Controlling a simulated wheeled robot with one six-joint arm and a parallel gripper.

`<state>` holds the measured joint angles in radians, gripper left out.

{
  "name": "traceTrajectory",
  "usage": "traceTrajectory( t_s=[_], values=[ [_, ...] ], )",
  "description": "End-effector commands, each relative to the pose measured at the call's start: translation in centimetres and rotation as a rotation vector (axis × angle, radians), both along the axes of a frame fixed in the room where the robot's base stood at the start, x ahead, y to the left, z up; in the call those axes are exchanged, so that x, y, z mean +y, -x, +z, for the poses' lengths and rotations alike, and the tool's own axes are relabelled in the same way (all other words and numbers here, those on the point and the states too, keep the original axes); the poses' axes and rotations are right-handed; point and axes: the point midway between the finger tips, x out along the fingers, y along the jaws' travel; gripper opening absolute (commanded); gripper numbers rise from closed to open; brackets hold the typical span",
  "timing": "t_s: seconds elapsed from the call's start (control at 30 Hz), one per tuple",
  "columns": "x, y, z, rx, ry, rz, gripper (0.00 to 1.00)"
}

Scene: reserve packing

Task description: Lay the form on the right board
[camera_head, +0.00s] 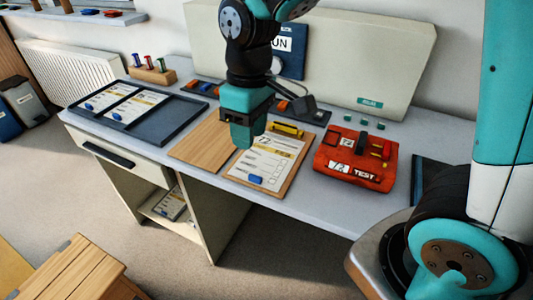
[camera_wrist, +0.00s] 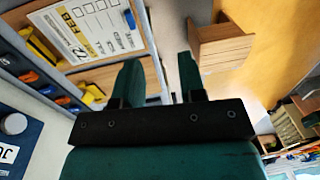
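A white form (camera_head: 263,160) with a blue piece (camera_head: 255,180) on it lies on the right wooden board (camera_head: 287,165), below a yellow clip (camera_head: 286,129). The left wooden board (camera_head: 200,149) is bare where it shows. The form also shows in the wrist view (camera_wrist: 88,34), at the upper left. My gripper (camera_head: 243,143) is above the boards and hides part of them in the head view. In the wrist view its two fingers (camera_wrist: 158,78) stand apart with nothing between them, so it is open and empty.
A dark tray (camera_head: 185,112) at the left holds two more forms (camera_head: 133,106). A red bag (camera_head: 355,160) lies right of the boards. Small coloured clips (camera_head: 203,87) lie behind them. A wooden block with coloured stamps (camera_head: 152,75) stands at the back left.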

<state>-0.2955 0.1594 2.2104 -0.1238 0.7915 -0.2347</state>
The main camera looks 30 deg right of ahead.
Motion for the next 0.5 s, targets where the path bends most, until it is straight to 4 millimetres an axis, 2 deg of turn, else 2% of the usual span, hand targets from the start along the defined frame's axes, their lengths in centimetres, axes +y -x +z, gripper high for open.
traceTrajectory(
  t_s=[0.03,0.1,0.23,0.33,0.5],
  values=[
    [0.3,2.3,1.5,-0.02,-0.05,-0.003,0.37],
    [0.8,5.4,2.9,-0.032,-0.116,-0.007,0.37],
    [1.7,10.4,4.4,-0.046,-0.219,-0.008,0.37],
    [2.2,12.8,4.9,-0.049,-0.266,-0.009,0.37],
    [2.6,13.9,5.1,-0.046,-0.29,-0.009,0.37]
  ],
)
